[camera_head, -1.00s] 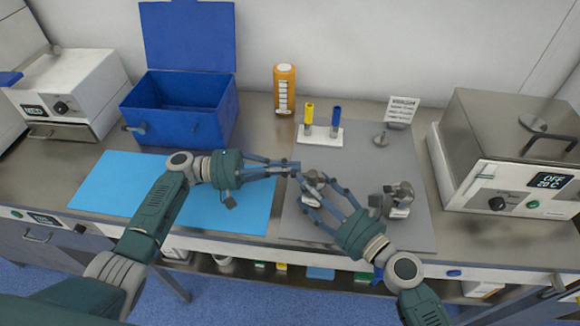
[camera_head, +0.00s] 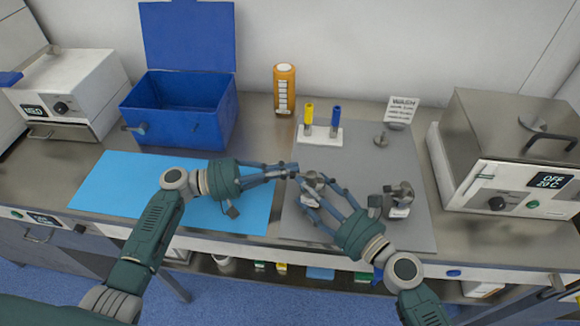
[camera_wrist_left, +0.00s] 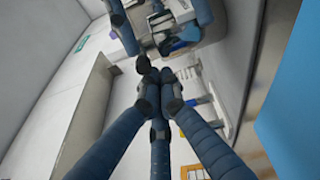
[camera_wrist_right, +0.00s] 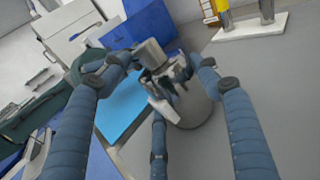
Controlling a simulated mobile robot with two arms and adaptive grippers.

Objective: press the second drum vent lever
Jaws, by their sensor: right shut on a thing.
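A small metal drum (camera_head: 313,181) stands at the left part of the grey mat (camera_head: 350,150). My right gripper (camera_head: 311,187) is shut around it; the right wrist view shows the drum (camera_wrist_right: 190,100) between the fingers, with metal lever-like fittings on top. My left gripper (camera_head: 292,170) has its fingers together and empty, pointing right with the tips close to that drum's top. Its fingertips (camera_wrist_left: 156,76) meet in the left wrist view; contact with the drum cannot be told.
A rack (camera_head: 320,134) with a yellow and a blue tube stands behind, beside an orange bottle (camera_head: 285,90). A small metal piece (camera_head: 381,139) lies near a wash sign (camera_head: 402,110). A blue open box (camera_head: 180,110), a blue mat (camera_head: 120,185) and a right-hand oven (camera_head: 510,150) flank the area.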

